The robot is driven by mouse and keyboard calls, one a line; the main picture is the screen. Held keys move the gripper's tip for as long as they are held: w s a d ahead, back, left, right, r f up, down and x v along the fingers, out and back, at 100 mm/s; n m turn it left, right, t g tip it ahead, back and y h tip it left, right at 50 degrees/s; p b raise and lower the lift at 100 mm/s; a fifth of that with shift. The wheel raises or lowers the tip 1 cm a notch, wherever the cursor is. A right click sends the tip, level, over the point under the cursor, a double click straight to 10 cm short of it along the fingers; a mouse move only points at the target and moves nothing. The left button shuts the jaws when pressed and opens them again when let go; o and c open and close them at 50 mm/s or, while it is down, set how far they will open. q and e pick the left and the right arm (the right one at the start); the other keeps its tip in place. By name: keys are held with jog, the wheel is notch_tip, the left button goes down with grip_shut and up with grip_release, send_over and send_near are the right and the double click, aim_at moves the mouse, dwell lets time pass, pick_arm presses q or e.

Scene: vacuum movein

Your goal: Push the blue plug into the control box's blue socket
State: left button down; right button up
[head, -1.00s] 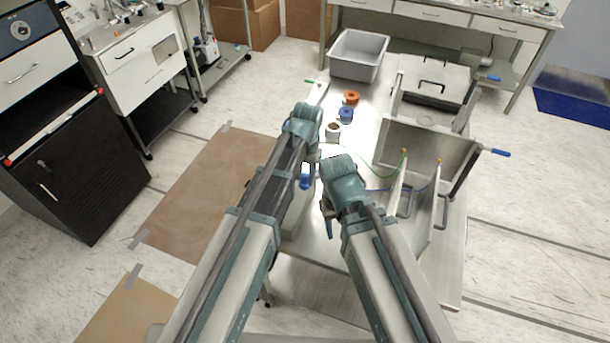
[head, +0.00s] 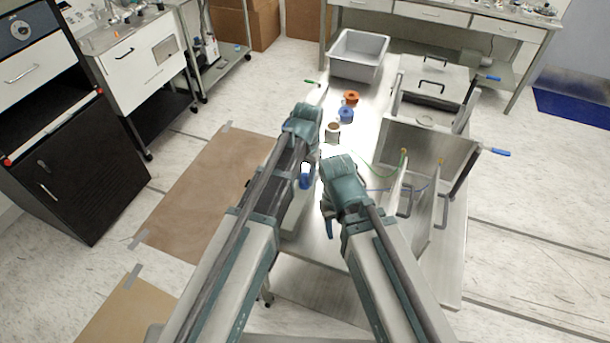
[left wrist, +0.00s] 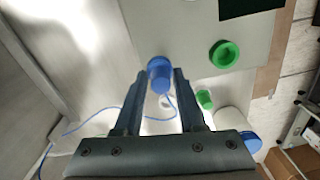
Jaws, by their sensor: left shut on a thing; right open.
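In the left wrist view the blue plug (left wrist: 160,74) is between the fingertips of my left gripper (left wrist: 160,86), which is shut on it. A blue cable (left wrist: 95,117) curves away from it to the left. Behind the plug is a flat grey face (left wrist: 203,22), apparently the control box, with a green round socket (left wrist: 224,53) to the right. No blue socket can be made out; whether the plug touches the face is unclear. In the head view my left gripper (head: 313,152) is above the bench, its tips partly hidden. My right gripper (head: 328,226) is lower and open.
Orange (head: 351,97) and blue (head: 346,115) round parts stand on the bench near a grey bin (head: 358,55). Upright metal panels (head: 425,150) with blue-handled clamps stand to the right. Green (head: 378,172) and blue cables cross the bench between my arms and panels.

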pick_arm(q)
jog(key=shift+s, duration=0.1)
grip_release()
dwell(0.3)
jog(key=shift+r+p, duration=2.5)
jog(key=shift+p, duration=0.1)
notch_tip(320, 180, up, 11)
jog(key=p, duration=1.1)
